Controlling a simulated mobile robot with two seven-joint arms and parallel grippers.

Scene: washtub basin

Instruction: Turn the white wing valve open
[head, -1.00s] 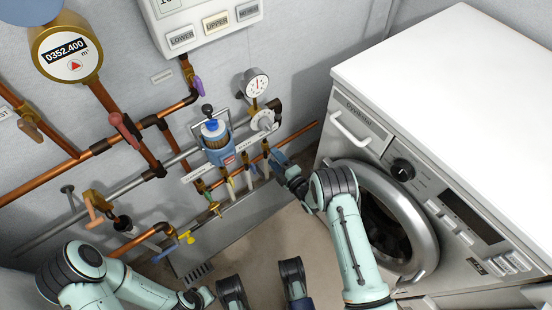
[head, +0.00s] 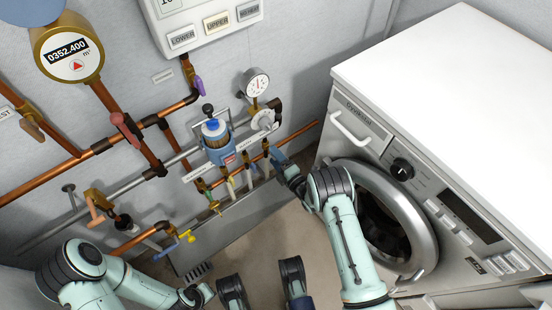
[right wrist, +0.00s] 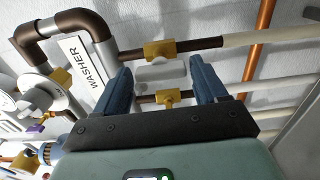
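In the right wrist view, a pale wing-shaped handle (right wrist: 160,74) lies between my right gripper's fingers, beside a brass valve body (right wrist: 168,50). It looks like the white wing valve. My right gripper (right wrist: 162,80) is open, with one blue finger on each side of the handle; I cannot tell whether either finger touches it. In the head view my right gripper (head: 282,162) is at the right end of the small valve row, and hides part of that end. My left gripper (head: 203,294) is low in the head view, away from the valves; its fingers are unclear.
A WASHER label (right wrist: 84,72) is beside the valve. A second brass fitting (right wrist: 168,97) is close below. The washing machine (head: 440,130) stands right of my right arm. A pressure gauge (head: 256,82), a filter (head: 216,140) and copper pipes (head: 50,178) crowd the wall.

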